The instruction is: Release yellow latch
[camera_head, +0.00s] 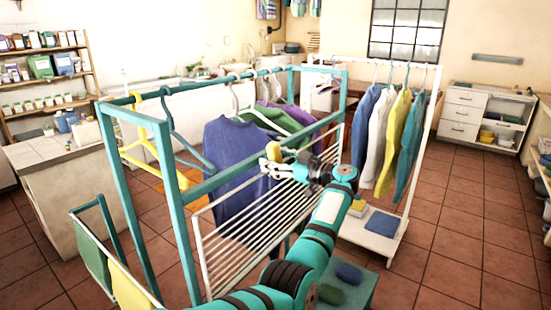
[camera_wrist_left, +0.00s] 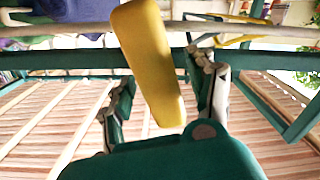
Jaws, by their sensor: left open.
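The yellow latch (camera_head: 273,151) sits on the teal rail of the drying rack, at the top of the white slatted panel (camera_head: 240,243). My left gripper (camera_head: 287,165) is right at the latch, on its near right side. In the left wrist view the latch (camera_wrist_left: 148,58) is a long yellow bar, tilted, rising from between the two fingers of my left gripper (camera_wrist_left: 163,84). The fingers are spread apart, with gaps visible on both sides of the latch. The latch's lower end is near my palm. My right gripper is not in view.
The teal rack frame (camera_head: 230,180) surrounds the panel, with hangers and a purple sweater (camera_head: 235,150) behind. A white clothes rack (camera_head: 428,140) stands to the right. A low teal stool (camera_head: 358,288) is below my arm. Tiled floor is open at right.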

